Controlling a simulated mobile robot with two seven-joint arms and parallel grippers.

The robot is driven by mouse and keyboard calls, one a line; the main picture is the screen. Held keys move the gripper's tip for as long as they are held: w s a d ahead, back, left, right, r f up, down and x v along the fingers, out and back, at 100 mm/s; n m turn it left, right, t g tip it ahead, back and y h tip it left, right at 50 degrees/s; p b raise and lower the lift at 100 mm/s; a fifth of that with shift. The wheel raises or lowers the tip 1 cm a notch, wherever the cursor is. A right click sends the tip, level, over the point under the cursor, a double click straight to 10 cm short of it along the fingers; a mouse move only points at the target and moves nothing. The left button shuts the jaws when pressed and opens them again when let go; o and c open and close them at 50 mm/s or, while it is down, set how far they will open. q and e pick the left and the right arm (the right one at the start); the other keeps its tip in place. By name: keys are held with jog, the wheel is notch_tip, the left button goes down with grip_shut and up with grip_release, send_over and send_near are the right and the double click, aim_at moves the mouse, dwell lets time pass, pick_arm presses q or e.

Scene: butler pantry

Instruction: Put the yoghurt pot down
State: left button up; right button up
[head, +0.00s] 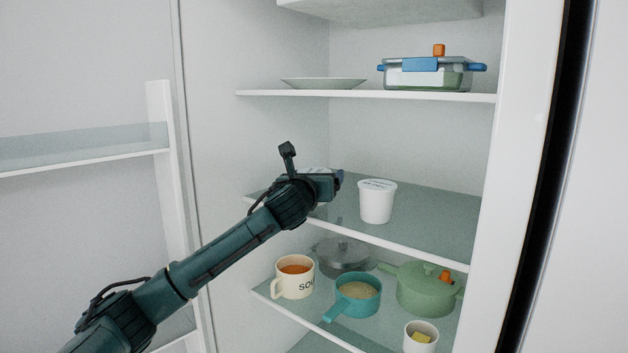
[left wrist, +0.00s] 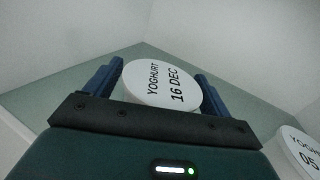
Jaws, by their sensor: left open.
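A white yoghurt pot (left wrist: 162,84) with a lid reading "YOGHURT 16 DEC" stands between the two blue fingers of my left gripper (left wrist: 158,70) in the left wrist view. The fingers are open, one on each side of it. In the head view my left gripper (head: 328,184) is over the middle fridge shelf (head: 430,220), and it hides nearly all of this pot. A second yoghurt pot (head: 377,202) stands on the same shelf to the right of the gripper. Its lid, reading "YOGHURT 05", is cut off at the right edge of the left wrist view (left wrist: 303,148). My right gripper is not in view.
The shelf above holds a plate (head: 323,83) and a lidded glass dish (head: 430,72). The shelf below holds a soup mug (head: 292,280), a teal pan (head: 357,294), a green pot (head: 425,290) and a small white cup (head: 420,338). The middle shelf is clear right of the second pot.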

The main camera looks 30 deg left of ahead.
pick_arm(q)
jog(key=v, duration=1.2)
jog(key=shift+r, duration=0.1)
